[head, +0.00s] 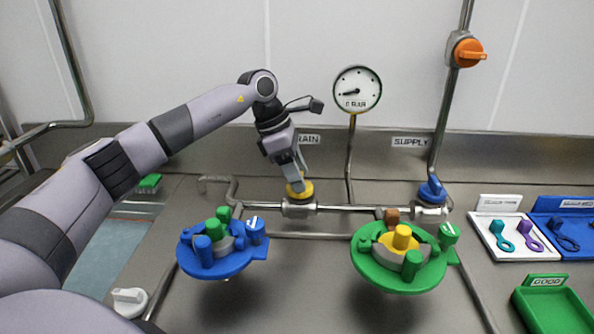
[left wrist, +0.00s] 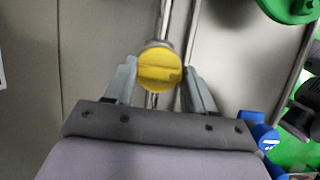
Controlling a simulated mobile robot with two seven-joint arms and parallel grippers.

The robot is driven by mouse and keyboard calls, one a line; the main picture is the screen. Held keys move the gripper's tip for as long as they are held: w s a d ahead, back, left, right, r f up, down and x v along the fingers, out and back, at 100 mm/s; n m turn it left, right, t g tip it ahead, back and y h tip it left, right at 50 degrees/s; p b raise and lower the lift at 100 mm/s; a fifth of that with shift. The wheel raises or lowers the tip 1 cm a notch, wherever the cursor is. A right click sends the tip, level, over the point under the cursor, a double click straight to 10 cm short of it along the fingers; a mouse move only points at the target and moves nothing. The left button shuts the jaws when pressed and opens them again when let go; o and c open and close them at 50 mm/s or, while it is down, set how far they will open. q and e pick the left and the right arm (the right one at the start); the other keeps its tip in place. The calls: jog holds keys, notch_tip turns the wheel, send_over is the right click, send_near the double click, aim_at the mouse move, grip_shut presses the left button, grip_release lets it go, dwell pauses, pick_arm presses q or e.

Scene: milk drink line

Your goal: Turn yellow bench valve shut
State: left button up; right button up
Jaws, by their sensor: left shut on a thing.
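The yellow bench valve (head: 305,194) sits on the pipe at the back of the steel bench, below the label ending in "RAIN". My left gripper (head: 297,183) reaches down on it from above and covers part of it. In the left wrist view the round yellow knob (left wrist: 159,77) is between the two fingers, with a ridge line running across it from side to side. The gripper is shut on the knob. The pipe under the knob is partly hidden. My right gripper is not in view.
A blue valve (head: 432,190) under the SUPPLY label and an orange valve (head: 468,52) are to the right. A gauge (head: 357,90) stands behind. A blue carousel (head: 190,265) and a green carousel (head: 385,284) stand in front. A white knob (head: 129,301) is at front left.

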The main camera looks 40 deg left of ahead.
pick_arm(q)
jog(key=o, duration=1)
jog(key=shift+o, duration=0.2)
jog(key=v, duration=0.7)
jog(key=shift+s, duration=0.1)
